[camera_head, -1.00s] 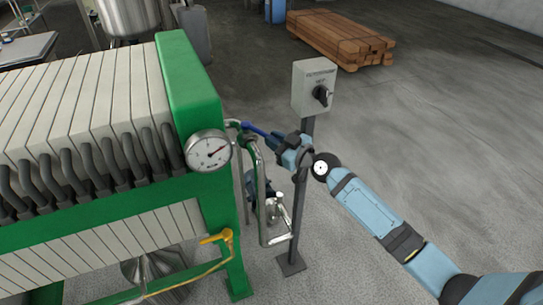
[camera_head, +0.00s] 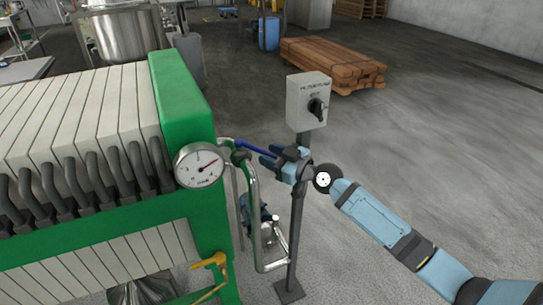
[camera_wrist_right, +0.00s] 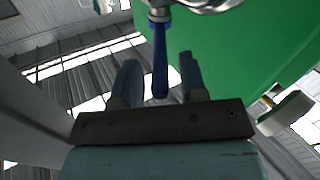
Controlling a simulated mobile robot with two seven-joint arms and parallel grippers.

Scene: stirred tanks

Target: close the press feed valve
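The press feed valve shows by its blue lever (camera_head: 256,148), which sticks out to the right from the steel pipe at the end of the green filter press (camera_head: 185,95). My right gripper (camera_head: 268,156) is at the free end of the lever. In the right wrist view the lever (camera_wrist_right: 160,62) hangs between the two spread fingers of my right gripper (camera_wrist_right: 160,85), with a gap on each side. The metal valve body is at the top edge of that view, partly cut off. My left gripper is not in view.
A grey switch box (camera_head: 308,101) on a post (camera_head: 296,230) stands close beside my right gripper. A pressure gauge (camera_head: 199,166) is on the press. The steel pipe (camera_head: 254,215) runs down below the lever. Stacked timber (camera_head: 333,66) lies behind; the floor to the right is clear.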

